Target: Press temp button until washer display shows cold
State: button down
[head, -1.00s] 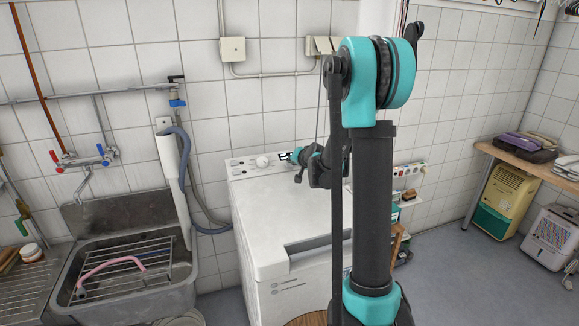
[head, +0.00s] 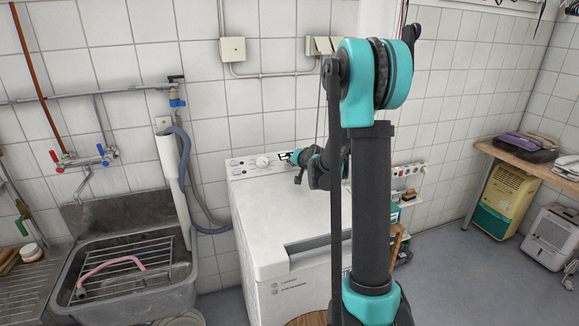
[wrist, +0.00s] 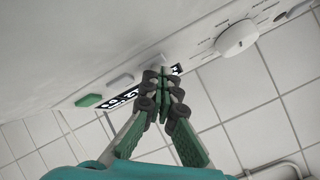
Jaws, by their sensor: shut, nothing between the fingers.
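The white washer (head: 262,205) stands against the tiled wall, with its control panel along the back. In the wrist view my gripper (wrist: 168,82) is shut and empty, its fingertips at the panel beside a pale button (wrist: 152,61). I cannot tell whether they touch it. The black display (wrist: 120,99) has white characters, partly hidden behind the fingers; I cannot read them. Another pale button (wrist: 120,80) and a green button (wrist: 88,100) lie to the left. No label shows which button is temp. In the head view my gripper (head: 294,157) is small, over the panel.
A white dial (wrist: 236,38) sits on the panel to the right in the wrist view. A grey sink (head: 130,265) with a rack and a grey hose (head: 188,180) stand left of the washer. A power strip (head: 409,170) is on the wall to the right.

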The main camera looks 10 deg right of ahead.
jog(key=shift+r, duration=0.1)
jog(key=shift+s+r, duration=0.2)
jog(key=shift+r, duration=0.5)
jog(key=shift+s+d+r, duration=0.1)
jog(key=shift+s+r, duration=0.15)
jog(key=shift+r, duration=0.55)
jog(key=shift+s+d+r, duration=0.1)
jog(key=shift+s+r, duration=0.1)
jog(key=shift+r, duration=0.6)
jog(key=shift+s+r, duration=0.25)
jog(key=shift+r, duration=0.55)
